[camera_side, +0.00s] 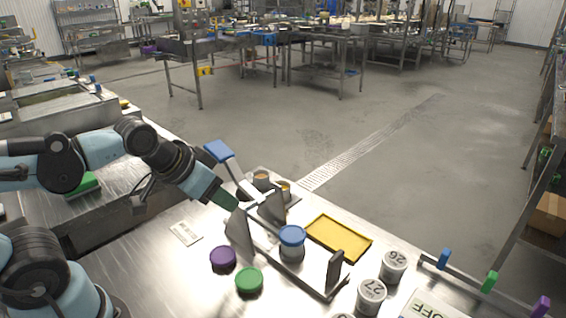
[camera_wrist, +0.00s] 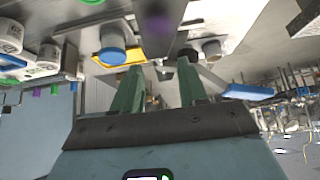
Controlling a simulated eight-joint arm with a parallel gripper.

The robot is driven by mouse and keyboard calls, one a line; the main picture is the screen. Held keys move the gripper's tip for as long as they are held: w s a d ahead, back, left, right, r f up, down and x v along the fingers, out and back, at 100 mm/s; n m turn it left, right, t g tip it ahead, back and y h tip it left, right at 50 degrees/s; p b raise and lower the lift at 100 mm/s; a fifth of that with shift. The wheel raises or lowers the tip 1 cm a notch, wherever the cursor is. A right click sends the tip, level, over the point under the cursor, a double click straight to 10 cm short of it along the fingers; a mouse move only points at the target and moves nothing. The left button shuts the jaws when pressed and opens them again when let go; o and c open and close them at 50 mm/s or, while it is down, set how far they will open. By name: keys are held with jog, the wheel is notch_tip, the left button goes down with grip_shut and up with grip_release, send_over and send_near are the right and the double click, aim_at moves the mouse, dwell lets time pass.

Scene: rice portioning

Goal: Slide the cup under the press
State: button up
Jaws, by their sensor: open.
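A cup with a blue top (camera_side: 291,250) stands upright by a long metal rail, right of my gripper; it also shows in the wrist view (camera_wrist: 112,56). A metal fixture with a blue-ended lever (camera_side: 218,151), apparently the press, stands at the rail's far end; the blue lever end also shows in the wrist view (camera_wrist: 248,92). My gripper (camera_side: 233,203) is beside the fixture's upright metal plates (camera_side: 238,232). In the wrist view its green fingers (camera_wrist: 160,88) are apart, with nothing visibly held. The fingertips are partly hidden in the side view.
A yellow tray (camera_side: 368,258) lies behind the cup. Purple (camera_side: 223,258) and green (camera_side: 249,280) round pieces are in front. White cups marked 26 (camera_side: 393,266) and 27 (camera_side: 371,296) stand at right. Another upright plate (camera_side: 335,270) stands at the rail's near end.

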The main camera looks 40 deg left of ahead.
jog(key=shift+c, duration=0.4)
jog(key=g, duration=0.7)
send_near(336, 255)
jog(key=shift+w+a, duration=0.1)
jog(key=shift+d+f, duration=0.2)
jog(key=shift+f, duration=0.15)
notch_tip(336, 255, down, 12)
jog(key=shift+r, duration=0.2)
grip_shut()
jog(key=shift+a, duration=0.1)
